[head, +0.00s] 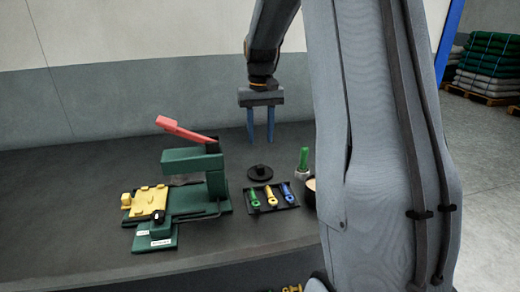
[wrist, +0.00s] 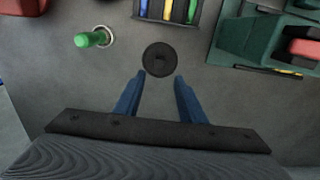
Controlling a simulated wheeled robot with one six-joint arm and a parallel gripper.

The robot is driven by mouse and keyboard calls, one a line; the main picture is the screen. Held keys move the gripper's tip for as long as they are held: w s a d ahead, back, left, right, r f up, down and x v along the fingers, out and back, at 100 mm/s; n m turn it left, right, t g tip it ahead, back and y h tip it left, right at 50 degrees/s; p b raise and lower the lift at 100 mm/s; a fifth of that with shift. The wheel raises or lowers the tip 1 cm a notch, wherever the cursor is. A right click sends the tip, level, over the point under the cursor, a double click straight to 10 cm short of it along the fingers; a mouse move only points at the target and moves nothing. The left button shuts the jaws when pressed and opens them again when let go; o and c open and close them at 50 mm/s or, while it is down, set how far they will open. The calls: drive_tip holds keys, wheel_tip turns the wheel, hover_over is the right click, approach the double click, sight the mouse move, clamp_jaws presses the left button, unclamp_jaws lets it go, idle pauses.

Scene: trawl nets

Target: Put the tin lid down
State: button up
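The tin lid, a round black disc with a small knob (head: 260,172), lies flat on the dark bench behind the tool tray. It also shows in the wrist view (wrist: 159,60), just beyond my fingertips. My gripper (head: 261,140) hangs above the bench, pointing down, with its two blue fingers apart and nothing between them. In the wrist view my gripper (wrist: 157,80) is clear of the lid. A dark round tin with pale contents (head: 311,186) stands at the right, partly hidden by my arm.
A black tray (head: 273,204) holds green, yellow and blue tools in front of the lid. A green-handled item (head: 304,158) stands upright to its right. A green press with a red lever (head: 196,165) stands at the left. The bench behind the lid is clear.

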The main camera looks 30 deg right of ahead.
drive_tip(key=s+a+f+n, duration=0.1)
drive_tip(key=s+a+f, duration=0.2)
drive_tip(key=s+a, duration=0.2)
drive_tip(key=s+a+f+n, duration=0.1)
drive_tip(key=s+a+f, duration=0.3)
drive_tip(key=s, duration=0.6)
drive_tip(key=s+a+f+n, duration=0.1)
drive_tip(key=s+a+f, duration=0.2)
drive_tip(key=s+a, duration=0.5)
drive_tip(key=shift+a+f+t, duration=0.15)
drive_tip(key=shift+f+t, duration=0.1)
drive_tip(key=shift+t, duration=0.05)
drive_tip(key=shift+w, duration=0.1)
